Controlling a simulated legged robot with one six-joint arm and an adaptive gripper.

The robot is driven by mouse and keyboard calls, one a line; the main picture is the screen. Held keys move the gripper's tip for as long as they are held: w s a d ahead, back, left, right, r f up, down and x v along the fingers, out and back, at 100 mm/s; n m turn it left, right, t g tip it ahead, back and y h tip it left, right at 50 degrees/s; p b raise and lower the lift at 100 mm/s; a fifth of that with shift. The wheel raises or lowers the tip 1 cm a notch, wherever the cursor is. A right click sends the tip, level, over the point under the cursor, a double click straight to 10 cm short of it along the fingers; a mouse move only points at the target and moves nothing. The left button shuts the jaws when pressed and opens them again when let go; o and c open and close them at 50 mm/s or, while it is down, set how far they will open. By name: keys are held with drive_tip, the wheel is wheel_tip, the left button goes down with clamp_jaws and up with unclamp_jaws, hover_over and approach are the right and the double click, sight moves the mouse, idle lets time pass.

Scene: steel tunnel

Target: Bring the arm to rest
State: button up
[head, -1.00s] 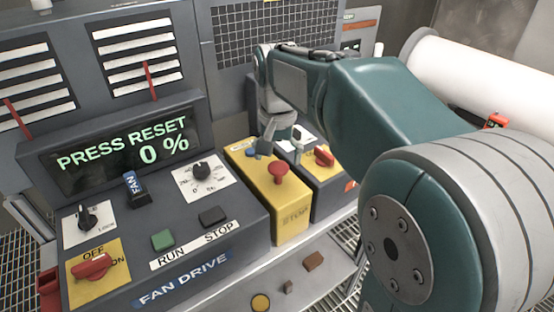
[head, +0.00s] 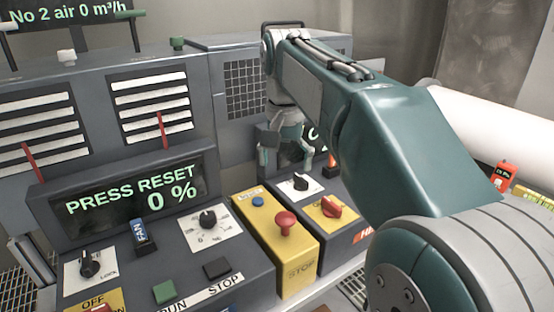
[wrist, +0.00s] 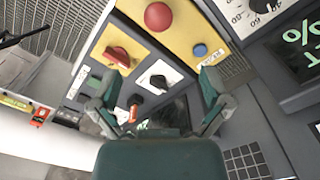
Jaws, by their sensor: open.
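My teal arm reaches from the lower right over the consoles. My gripper (head: 286,158) hangs at its far end, open and empty, in front of the right console's partly covered dark display (head: 318,143). In the wrist view, my gripper's fingers (wrist: 156,82) stand wide apart with nothing between them. Behind them show a black knob (wrist: 157,78) on a white plate and a red switch (wrist: 119,57) on yellow. The fingers look apart from the controls.
The fan drive console (head: 130,262) reads "PRESS RESET 0 %". A yellow stop box (head: 296,262) carries a red mushroom button (head: 286,222) and a blue button (head: 257,201). A white pipe (head: 480,125) runs at right, with a red tagged device (head: 503,175) nearby.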

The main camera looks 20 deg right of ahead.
drive_tip(key=s+a+f+n+t, duration=0.1)
drive_tip(key=s+f+n+t, duration=0.4)
drive_tip(key=s+f, duration=0.8)
drive_tip(key=s+n, duration=0.1)
drive_tip(key=s, duration=0.3)
drive_tip(key=shift+s+a+f+t, duration=0.3)
drive_tip(key=shift+a+f, duration=0.05)
drive_tip(key=shift+f, duration=0.05)
drive_tip(key=shift+c, duration=0.4)
idle(2.3)
